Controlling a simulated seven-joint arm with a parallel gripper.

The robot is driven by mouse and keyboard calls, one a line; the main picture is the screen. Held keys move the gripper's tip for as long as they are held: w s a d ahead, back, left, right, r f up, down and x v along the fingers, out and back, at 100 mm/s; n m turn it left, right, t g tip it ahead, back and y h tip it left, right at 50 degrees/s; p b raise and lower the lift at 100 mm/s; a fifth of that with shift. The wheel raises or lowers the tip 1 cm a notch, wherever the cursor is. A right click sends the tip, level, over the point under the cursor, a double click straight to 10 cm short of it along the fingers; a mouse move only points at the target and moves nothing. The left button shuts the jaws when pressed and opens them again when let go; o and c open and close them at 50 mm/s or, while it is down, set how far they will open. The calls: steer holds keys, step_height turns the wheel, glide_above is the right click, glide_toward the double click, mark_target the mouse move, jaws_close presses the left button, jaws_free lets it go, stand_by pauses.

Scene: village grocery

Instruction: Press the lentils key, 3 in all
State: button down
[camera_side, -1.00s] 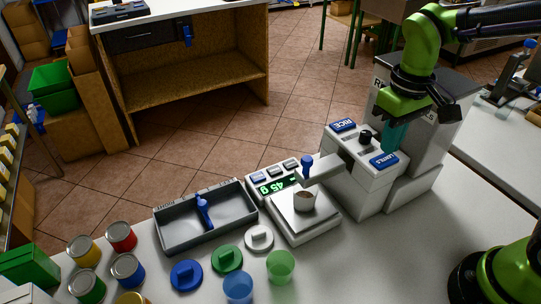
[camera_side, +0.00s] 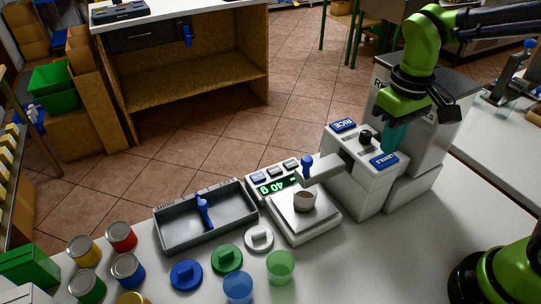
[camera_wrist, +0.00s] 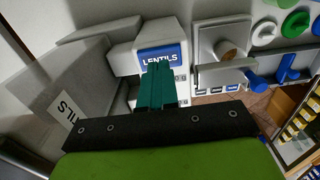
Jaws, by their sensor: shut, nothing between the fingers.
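The blue lentils key (camera_side: 384,161) is on top of the white dispenser (camera_side: 368,188). In the wrist view the lentils key (camera_wrist: 160,57) shows its label, with its lower part behind my fingers. My gripper (camera_side: 389,149) has its teal fingers shut and empty, pointing down just behind the key in the side view. In the wrist view my gripper (camera_wrist: 158,66) overlaps the key's lower edge; I cannot tell whether it touches. The scale's green display (camera_side: 277,185) appears to read 40 g.
A grey tray (camera_side: 180,238) holds a blue tool. Several lids, cups and cans stand at the front left. The counter right of the scale is clear.

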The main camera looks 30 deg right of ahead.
steer(key=shift+f, duration=0.15)
steer(key=shift+f, duration=0.9)
steer(key=shift+f, duration=0.1)
steer(key=shift+r, duration=1.15)
steer(key=shift+r, duration=0.1)
